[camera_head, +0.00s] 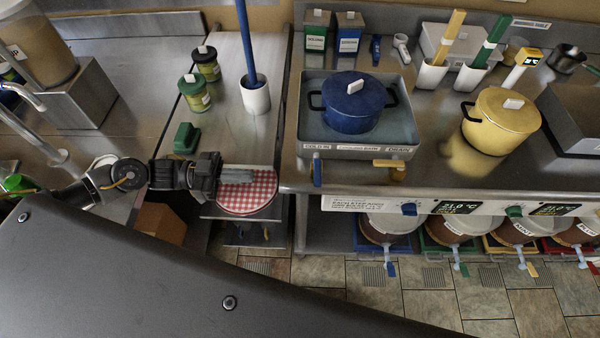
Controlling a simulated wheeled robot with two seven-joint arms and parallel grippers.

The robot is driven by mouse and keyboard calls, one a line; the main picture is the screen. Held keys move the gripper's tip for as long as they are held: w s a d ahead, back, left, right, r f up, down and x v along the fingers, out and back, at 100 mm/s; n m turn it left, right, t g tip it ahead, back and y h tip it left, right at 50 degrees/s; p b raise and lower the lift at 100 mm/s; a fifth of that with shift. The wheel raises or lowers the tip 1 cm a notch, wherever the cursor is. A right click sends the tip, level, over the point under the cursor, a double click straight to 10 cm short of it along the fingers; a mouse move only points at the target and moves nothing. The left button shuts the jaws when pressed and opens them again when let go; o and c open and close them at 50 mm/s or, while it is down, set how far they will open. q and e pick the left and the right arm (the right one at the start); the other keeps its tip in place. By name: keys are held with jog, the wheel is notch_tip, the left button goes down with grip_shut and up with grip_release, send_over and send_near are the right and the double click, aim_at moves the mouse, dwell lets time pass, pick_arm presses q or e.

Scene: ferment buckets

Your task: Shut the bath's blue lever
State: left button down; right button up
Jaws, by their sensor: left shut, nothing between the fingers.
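The bath (305,105) is a square steel basin of water at the centre, with a lidded blue pot (355,103) standing in it. The bath's blue lever (317,171) is at its front left corner, below a small label, and points down toward the counter's front edge. A yellow lever (388,163) at the front right lies crosswise under the drain label. My left gripper (272,176) is shut and empty. It points right, above a red checked round cloth (240,195), left of the blue lever and apart from it. My right gripper is out of view.
A yellow pot (502,122) stands right of the bath. A white cup with a blue rod (256,97), jars (194,93) and a green block (187,138) are on the left counter. Buckets with taps (390,228) hang below the front panel. A gap separates the two counters.

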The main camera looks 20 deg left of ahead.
pick_arm(q)
jog(key=p, duration=0.5)
send_near(317, 172)
jog(key=x, duration=0.2)
jog(key=s+x, duration=0.1)
jog(key=x, duration=0.1)
jog(key=shift+d+f, duration=0.1)
jog(key=shift+d, duration=0.3)
jog(key=shift+w+d+f+p, duration=0.1)
jog(key=shift+w+d+p, duration=0.05)
jog(key=shift+d, duration=0.25)
jog(key=shift+w+d+f+p, duration=0.1)
jog(key=shift+d+p, duration=0.05)
jog(key=shift+d, duration=0.2)
jog(key=shift+d, duration=0.1)
